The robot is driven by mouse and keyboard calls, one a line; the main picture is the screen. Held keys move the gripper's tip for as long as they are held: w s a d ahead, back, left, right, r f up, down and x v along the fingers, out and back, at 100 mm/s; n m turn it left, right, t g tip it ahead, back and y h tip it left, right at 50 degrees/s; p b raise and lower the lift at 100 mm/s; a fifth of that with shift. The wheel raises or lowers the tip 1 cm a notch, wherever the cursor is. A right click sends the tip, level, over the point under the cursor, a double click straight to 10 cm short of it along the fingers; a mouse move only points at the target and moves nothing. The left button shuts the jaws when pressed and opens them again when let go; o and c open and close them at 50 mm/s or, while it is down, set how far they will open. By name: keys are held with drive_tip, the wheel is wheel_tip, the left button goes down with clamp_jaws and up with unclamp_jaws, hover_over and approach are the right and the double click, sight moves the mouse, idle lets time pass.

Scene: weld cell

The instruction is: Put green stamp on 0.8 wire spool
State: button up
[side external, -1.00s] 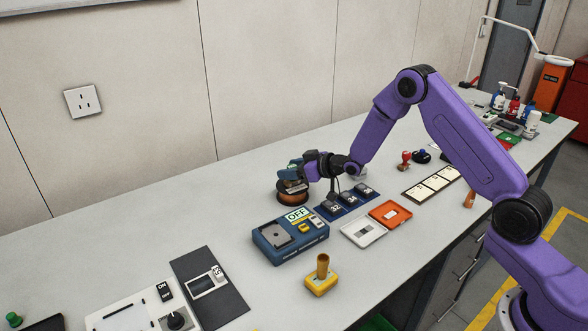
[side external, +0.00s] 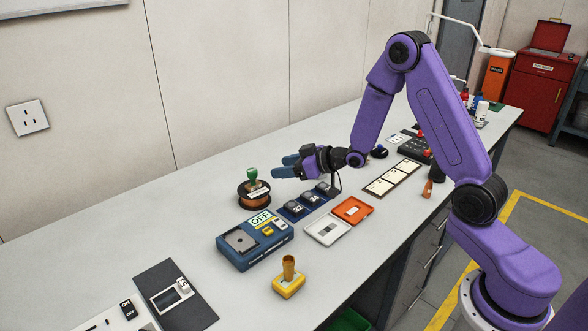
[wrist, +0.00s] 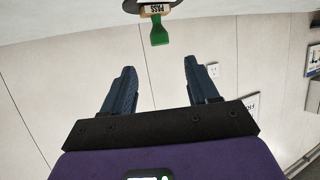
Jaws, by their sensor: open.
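The green stamp (side external: 252,178) stands upright on top of the copper-coloured wire spool (side external: 254,201), which rests on the bench beyond the blue OFF box. A pale label shows on the stamp's base. My gripper (side external: 281,167) is open and empty, to the right of the stamp and apart from it, with its fingers pointing toward it. In the wrist view, the stamp's green handle (wrist: 158,33) and PASS label (wrist: 155,9) show at the top, beyond the open fingertips (wrist: 165,72). Only a dark edge of the spool shows there. The spool's size marking cannot be read.
A blue OFF box (side external: 255,240), a dark blue tray of small blocks (side external: 308,202) and an open orange-and-white case (side external: 340,222) sit nearby. A yellow stamp (side external: 289,280) stands in front. The bench left of the spool is clear.

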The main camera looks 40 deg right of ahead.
drive_tip(key=s+a+r+n+g+h, duration=0.15)
drive_tip(key=s+a+g, duration=0.3)
drive_tip(key=s, duration=0.45)
drive_tip(key=s+a+r+n+g+h, duration=0.1)
drive_tip(key=s+a+r+n+g, duration=0.15)
drive_tip(key=s+a, duration=0.55)
drive_tip(key=s+d+r+n+g+h, duration=0.1)
drive_tip(key=s+d+n+g, duration=0.1)
drive_tip(key=s, duration=1)
drive_tip(key=s+d+r+n+g+h, duration=0.1)
drive_tip(key=s+d, duration=0.4)
drive_tip(key=s, duration=0.6)
drive_tip(key=shift+s+r+n+g, duration=0.15)
drive_tip(key=shift+s+n+g, duration=0.3)
drive_tip(key=shift+g, duration=0.75)
